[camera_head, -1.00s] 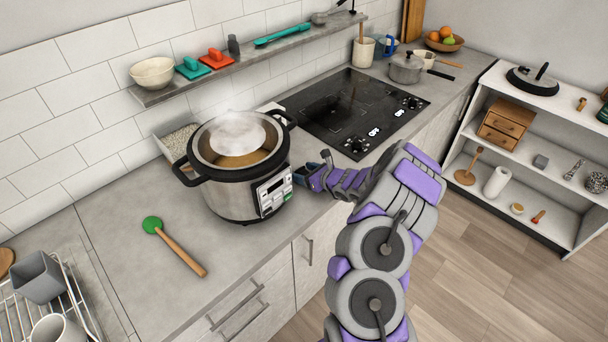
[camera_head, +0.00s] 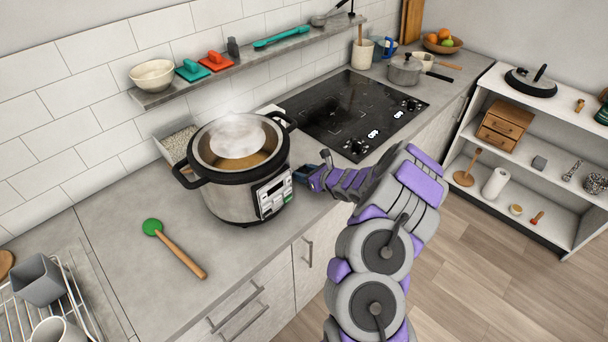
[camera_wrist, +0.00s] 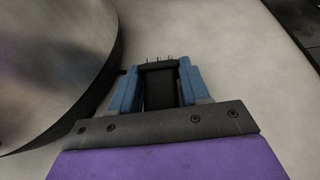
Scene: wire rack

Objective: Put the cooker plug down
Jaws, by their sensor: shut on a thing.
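My gripper (camera_wrist: 160,88) is shut on the black cooker plug (camera_wrist: 160,85) in the wrist view. The plug sits between the two blue fingers, with its metal prongs pointing away from me. The grey counter (camera_wrist: 225,50) shows beyond the plug; I cannot tell whether they touch. In the head view my gripper (camera_head: 302,175) is low over the counter, just right of the cooker (camera_head: 235,200), and the plug itself cannot be made out there. The cooker is silver and black, open on top, with steam rising from it. Its curved side (camera_wrist: 60,70) fills the wrist view's left.
A black hob (camera_head: 350,112) lies behind my gripper. A green-headed spoon (camera_head: 178,250) lies left of the cooker, and a wire rack (camera_head: 75,300) stands at the lower left. A wall shelf (camera_head: 250,60) runs above. The counter's front edge is close to my arm.

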